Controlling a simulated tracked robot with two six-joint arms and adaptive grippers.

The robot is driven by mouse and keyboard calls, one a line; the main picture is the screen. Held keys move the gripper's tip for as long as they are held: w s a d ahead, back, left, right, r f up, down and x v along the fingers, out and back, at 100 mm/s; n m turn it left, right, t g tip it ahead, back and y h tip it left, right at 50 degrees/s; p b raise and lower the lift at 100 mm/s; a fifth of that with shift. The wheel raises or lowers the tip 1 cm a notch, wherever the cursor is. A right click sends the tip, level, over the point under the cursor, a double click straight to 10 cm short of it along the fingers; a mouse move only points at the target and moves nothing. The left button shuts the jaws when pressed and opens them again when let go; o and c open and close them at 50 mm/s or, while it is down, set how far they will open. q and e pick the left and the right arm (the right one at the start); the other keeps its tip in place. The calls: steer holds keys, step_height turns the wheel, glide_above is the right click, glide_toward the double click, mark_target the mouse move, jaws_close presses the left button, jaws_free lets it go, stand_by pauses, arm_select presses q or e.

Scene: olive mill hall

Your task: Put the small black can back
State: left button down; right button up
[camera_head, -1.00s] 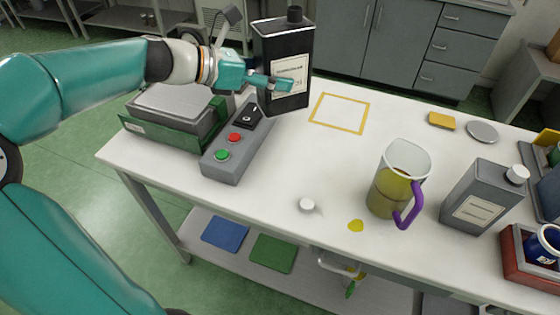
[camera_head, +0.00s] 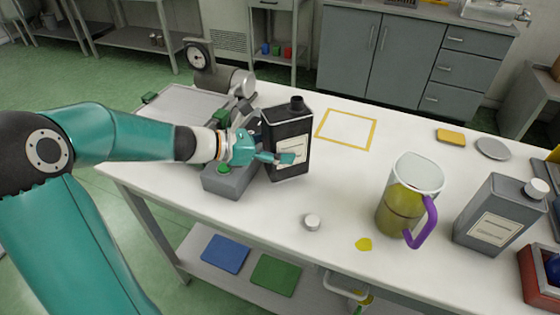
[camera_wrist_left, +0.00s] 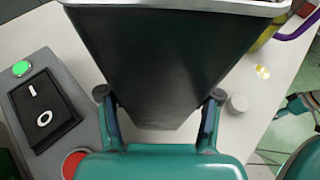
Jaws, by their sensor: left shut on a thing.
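The small black can (camera_head: 289,135), with a dark cap and pale label, is upright in my left gripper (camera_head: 284,158). The gripper is shut on its sides; in the left wrist view the dark can (camera_wrist_left: 155,50) fills the space between the fingers. The can is left of the yellow square outline (camera_head: 345,130) on the white table (camera_head: 320,185). I cannot tell whether its base touches the table. In the left wrist view, a teal part at the right edge looks like my right gripper (camera_wrist_left: 302,103); its finger state is unclear.
A grey control box (camera_head: 228,182) stands beside my left gripper. A jug with a purple handle (camera_head: 402,205) and a grey can (camera_head: 497,222) stand at right. A white cap (camera_head: 312,222) and yellow spill (camera_head: 363,244) lie near the front edge. The outlined square is bare.

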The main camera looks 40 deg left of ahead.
arm_select(q)
step_height(320, 180, down, 4)
steer(key=shift+r+b, duration=0.2)
steer(key=shift+b, duration=0.1)
steer(key=c, duration=0.7)
jaws_free()
steer(key=shift+f, duration=0.15)
steer(key=o, duration=0.5)
steer(key=shift+s+a+r, duration=0.15)
steer(key=shift+r, duration=0.05)
steer(key=v, duration=1.1)
steer(key=shift+s+a+r, duration=0.1)
steer(key=shift+s+r, duration=0.15)
steer(key=shift+s, duration=0.05)
